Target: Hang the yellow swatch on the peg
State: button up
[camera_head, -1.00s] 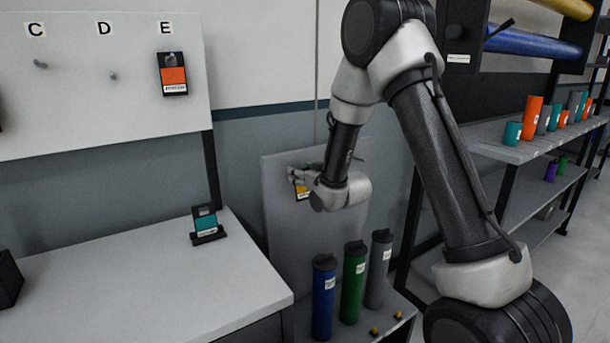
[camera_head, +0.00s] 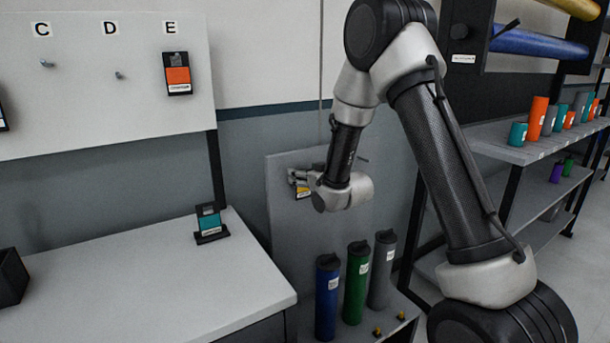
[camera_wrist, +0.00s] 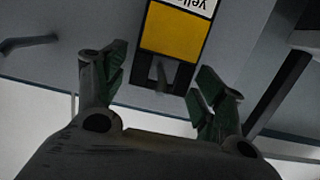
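The yellow swatch (camera_wrist: 174,32) has a yellow face, a white label and a black end with a peg-like rod in front of it. In the head view the swatch (camera_head: 303,193) shows at the grey panel (camera_head: 288,225), partly hidden by my gripper (camera_head: 300,178). In the wrist view my gripper (camera_wrist: 160,82) has its two fingers apart, with the swatch's black end between and beyond them. Gaps show on both sides, so the fingers do not appear to touch it. Pegs under C (camera_head: 46,64) and D (camera_head: 119,76) on the white board are bare.
An orange swatch (camera_head: 177,76) hangs under E. A teal swatch (camera_head: 208,220) stands in a holder on the white table (camera_head: 150,285). Blue (camera_head: 326,300), green (camera_head: 356,285) and grey (camera_head: 382,270) tubes stand below my gripper. A shelf (camera_head: 510,150) with coloured rolls is at right.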

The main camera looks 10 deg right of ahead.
dwell(0.3)
jog(key=v, duration=0.7)
jog(key=s+d+f+g+h, duration=0.45)
jog(key=s+f+g, duration=0.45)
jog(key=s+f, duration=0.3)
jog(key=s+d+r+m+g, duration=0.1)
jog(key=s+d+r, duration=0.3)
jog(key=s+r, duration=0.7)
jog(key=s+d+r+m, duration=0.2)
jog(key=s+d+r, duration=0.2)
jog(key=s+r, duration=0.8)
jog(key=s, duration=0.3)
jog(key=shift+s+d+m+g, duration=0.3)
jog(key=shift+s+g, duration=0.05)
jog(key=shift+g, duration=0.05)
